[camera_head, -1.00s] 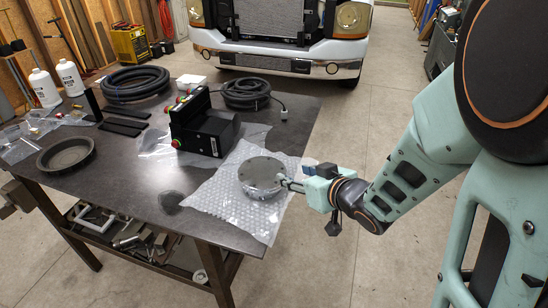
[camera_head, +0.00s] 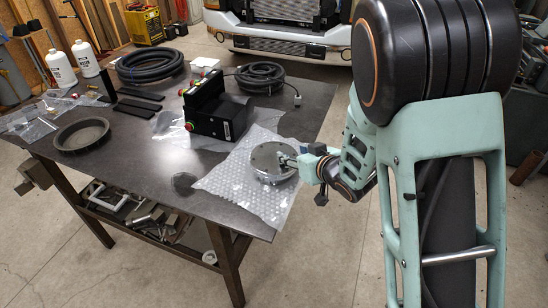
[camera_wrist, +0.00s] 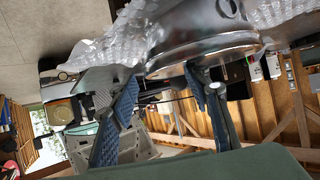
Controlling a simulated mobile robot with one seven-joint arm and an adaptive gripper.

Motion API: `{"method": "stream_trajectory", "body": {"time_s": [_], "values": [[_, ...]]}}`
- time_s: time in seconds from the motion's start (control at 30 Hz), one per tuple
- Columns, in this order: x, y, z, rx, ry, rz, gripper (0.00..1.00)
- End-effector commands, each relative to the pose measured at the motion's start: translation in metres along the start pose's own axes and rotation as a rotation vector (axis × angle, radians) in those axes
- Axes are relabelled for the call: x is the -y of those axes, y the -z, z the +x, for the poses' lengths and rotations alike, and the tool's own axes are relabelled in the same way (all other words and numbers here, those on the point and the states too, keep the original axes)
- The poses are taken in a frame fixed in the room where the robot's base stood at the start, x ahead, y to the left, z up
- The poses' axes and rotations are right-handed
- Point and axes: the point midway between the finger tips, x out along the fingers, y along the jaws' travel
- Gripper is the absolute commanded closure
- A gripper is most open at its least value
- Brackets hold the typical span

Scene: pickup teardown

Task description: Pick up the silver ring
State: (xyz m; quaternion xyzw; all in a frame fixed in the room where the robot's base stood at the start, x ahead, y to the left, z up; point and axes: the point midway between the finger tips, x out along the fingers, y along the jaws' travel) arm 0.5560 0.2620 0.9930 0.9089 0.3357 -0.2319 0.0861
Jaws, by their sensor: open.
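The silver ring (camera_head: 268,160) is a thick, round, shiny metal piece with a flat, disc-like top. It lies on a sheet of bubble wrap (camera_head: 225,182) near the right edge of the dark table. My gripper (camera_head: 288,160) is at the ring's right edge in the head view. In the wrist view the ring (camera_wrist: 205,38) fills the upper middle, and the picture is turned over. There my gripper (camera_wrist: 162,82) shows two blue pads spread apart by the ring's rim, with nothing held between them. I cannot tell whether a finger touches the rim.
A black control box (camera_head: 213,112) with red buttons stands behind the ring. A coiled cable (camera_head: 262,76), a coiled black hose (camera_head: 150,66) and a dark round pan (camera_head: 82,134) are also on the table (camera_head: 130,165). A truck (camera_head: 290,40) stands behind. Floor is open right of the table.

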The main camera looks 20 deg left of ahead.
Motion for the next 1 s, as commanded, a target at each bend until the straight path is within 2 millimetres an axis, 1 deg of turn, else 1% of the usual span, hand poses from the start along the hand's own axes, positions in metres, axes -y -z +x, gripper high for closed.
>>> {"method": "stream_trajectory", "body": {"time_s": [0.23, 0.63, 1.0], "values": [[-0.0004, 0.0001, 0.0009, 0.0, -0.001, 0.0, 0.56], [-0.0004, -0.0006, 0.0007, 0.001, -0.001, 0.0, 1.0], [-0.0005, 0.0007, -0.0001, 0.001, -0.001, 0.0, 1.0]]}}
